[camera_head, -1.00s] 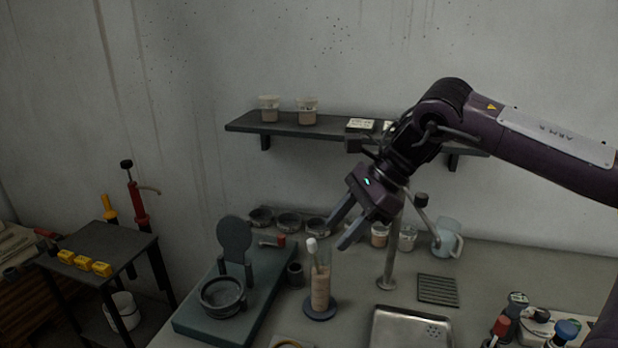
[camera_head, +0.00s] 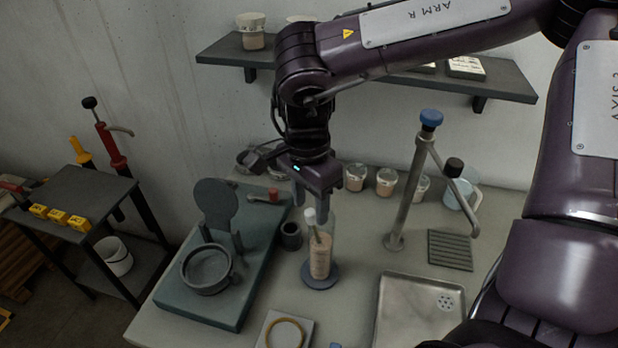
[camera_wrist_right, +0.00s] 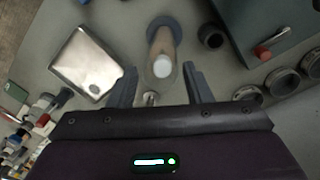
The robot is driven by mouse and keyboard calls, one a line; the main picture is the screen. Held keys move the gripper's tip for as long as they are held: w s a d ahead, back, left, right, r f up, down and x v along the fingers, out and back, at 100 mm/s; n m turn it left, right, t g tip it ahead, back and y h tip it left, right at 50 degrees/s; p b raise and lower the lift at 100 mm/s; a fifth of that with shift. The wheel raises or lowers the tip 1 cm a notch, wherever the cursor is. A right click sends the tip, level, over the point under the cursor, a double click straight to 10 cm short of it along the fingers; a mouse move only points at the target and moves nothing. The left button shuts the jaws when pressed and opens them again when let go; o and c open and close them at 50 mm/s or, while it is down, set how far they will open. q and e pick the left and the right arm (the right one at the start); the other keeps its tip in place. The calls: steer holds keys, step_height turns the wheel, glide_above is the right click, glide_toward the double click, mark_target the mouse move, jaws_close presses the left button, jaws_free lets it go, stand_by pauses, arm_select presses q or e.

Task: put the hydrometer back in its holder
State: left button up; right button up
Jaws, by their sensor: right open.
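The hydrometer (camera_head: 311,219) stands slightly tilted in a clear cylinder (camera_head: 320,262) of cloudy pinkish liquid on a blue-grey base, its white top near the rim. My right gripper (camera_head: 309,207) is open, pointing down, with its fingers around or just above the white top. In the right wrist view the white top (camera_wrist_right: 158,70) lies between the two spread fingers (camera_wrist_right: 156,85), with a gap on each side. A small dark round cup (camera_head: 291,236), possibly the holder, stands just left of the cylinder; I cannot tell for sure. My left gripper is not in view.
A teal base (camera_head: 226,304) with a dark bowl (camera_head: 206,270) is at the left. A metal stand (camera_head: 408,195), a steel tray (camera_head: 420,312) and a dark grille (camera_head: 450,250) are at the right. A wall shelf (camera_head: 400,72) is behind. A ring on a plate (camera_head: 285,332) is in front.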

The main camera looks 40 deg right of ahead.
steer(key=shift+w+d+f, duration=0.1)
steer(key=shift+w+f, duration=0.05)
steer(key=shift+f, duration=1)
jaws_close()
steer(key=shift+r+p, duration=1.5)
steer(key=shift+r, duration=0.45)
arm_select(q)
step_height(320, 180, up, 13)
steer(key=p, duration=1)
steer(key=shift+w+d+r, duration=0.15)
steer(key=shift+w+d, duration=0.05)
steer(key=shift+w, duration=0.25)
arm_select(e)
step_height(320, 180, up, 13)
steer(key=shift+r, duration=0.15)
